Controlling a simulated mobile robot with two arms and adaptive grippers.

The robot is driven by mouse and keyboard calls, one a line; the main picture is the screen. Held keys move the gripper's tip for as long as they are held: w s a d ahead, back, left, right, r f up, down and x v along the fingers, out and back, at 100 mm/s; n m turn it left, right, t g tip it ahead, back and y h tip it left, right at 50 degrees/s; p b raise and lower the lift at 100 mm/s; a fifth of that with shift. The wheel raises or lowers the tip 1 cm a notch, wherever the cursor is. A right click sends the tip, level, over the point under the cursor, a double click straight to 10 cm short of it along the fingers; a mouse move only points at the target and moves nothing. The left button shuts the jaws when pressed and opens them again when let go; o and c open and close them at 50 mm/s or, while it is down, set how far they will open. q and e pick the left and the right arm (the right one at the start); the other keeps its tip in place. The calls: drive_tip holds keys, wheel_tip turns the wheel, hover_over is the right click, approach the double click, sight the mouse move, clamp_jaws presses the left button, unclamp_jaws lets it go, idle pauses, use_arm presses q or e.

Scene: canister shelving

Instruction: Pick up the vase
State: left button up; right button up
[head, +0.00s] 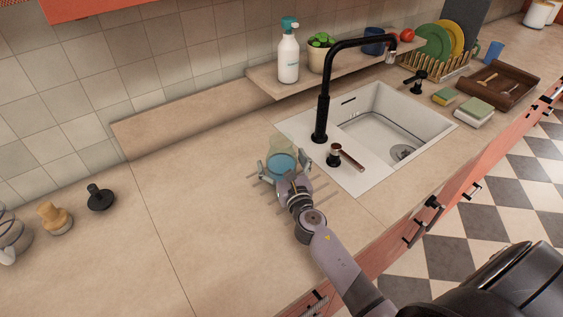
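A small clear glass vessel with blue in its lower part, which looks like the vase (282,162), stands on the counter just left of the sink. My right gripper (283,173) reaches it from the front, with its fingers spread on either side of the vessel. The fingers look open; whether they touch the glass is too small to tell. The gripper hides part of the vessel's lower front. My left gripper is not in view.
A shelf (262,77) with a soap bottle (288,58) is behind. The counter (190,200) to the left is mostly clear.

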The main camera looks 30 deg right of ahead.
drive_tip(key=c, duration=1.6)
drive_tip(key=shift+w+r, duration=0.1)
drive_tip(key=shift+r, duration=0.05)
drive_tip(key=shift+c, duration=1.2)
